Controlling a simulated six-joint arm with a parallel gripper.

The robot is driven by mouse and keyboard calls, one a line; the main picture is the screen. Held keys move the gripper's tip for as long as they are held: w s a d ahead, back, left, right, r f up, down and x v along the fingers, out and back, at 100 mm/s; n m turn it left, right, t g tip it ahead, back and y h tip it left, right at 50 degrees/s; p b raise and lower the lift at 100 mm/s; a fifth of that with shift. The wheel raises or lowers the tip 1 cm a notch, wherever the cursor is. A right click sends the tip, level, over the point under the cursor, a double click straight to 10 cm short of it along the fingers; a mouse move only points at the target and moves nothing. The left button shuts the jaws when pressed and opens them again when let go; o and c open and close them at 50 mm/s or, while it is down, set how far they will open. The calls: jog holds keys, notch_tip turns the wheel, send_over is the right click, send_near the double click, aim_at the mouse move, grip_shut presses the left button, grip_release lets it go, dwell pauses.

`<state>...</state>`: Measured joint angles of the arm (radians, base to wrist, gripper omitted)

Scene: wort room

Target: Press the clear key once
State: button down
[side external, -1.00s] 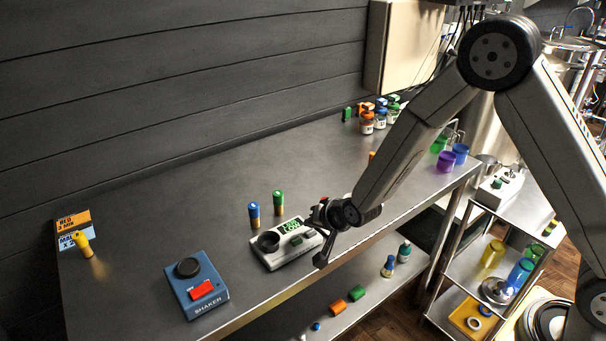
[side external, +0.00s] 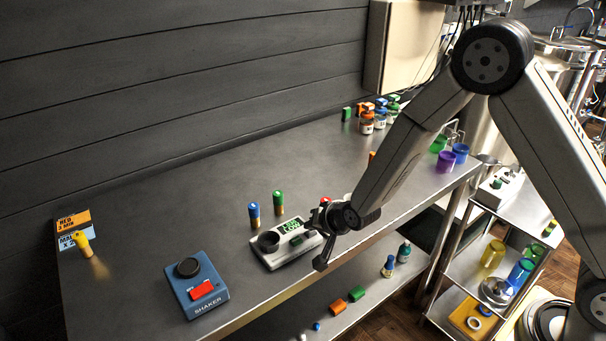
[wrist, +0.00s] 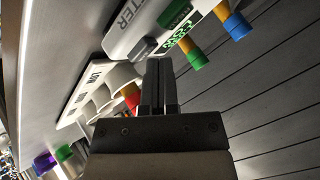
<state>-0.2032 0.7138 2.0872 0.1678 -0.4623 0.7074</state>
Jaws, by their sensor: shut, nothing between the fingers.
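In the wrist view the meter (wrist: 122,38) is at the top, with the display (wrist: 178,35), the green key (wrist: 175,12) and a dark grey key (wrist: 144,48). I cannot read which key is the clear key. My gripper (side external: 314,219) is at the meter's right end. In the wrist view its fingers (wrist: 160,62) are together and empty, near the grey key. I cannot tell whether they touch the meter.
A blue vial (side external: 254,214) and a green vial (side external: 278,202) stand behind the meter. A white rack (wrist: 93,92) and a red-capped vial (wrist: 132,97) are close to my gripper. The blue shaker (side external: 199,286) stands at left. The bench's front edge is close.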

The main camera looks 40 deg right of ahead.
aim_at(313, 234)
jog(key=shift+f, duration=0.4)
dwell(1.0)
jog(key=shift+r, duration=0.8)
jog(key=shift+r, duration=2.55)
jog(key=shift+s, duration=0.1)
jog(key=s+d+r+n+g, duration=0.1)
jog(key=s+d+n+g, duration=0.1)
jog(key=s, duration=0.5)
jog(key=s+d+r+n+g, duration=0.1)
jog(key=s+d+n+g, duration=0.1)
jog(key=s, duration=0.4)
jog(key=s+d+r+n+g+h, duration=0.1)
jog(key=s+d+n+g, duration=0.1)
jog(key=s, duration=0.5)
jog(key=d+n, duration=0.1)
jog(key=d, duration=0.1)
jog(key=shift+s+d+n+g, duration=0.3)
jog(key=shift+d+n, duration=0.05)
jog(key=shift+n, duration=0.05)
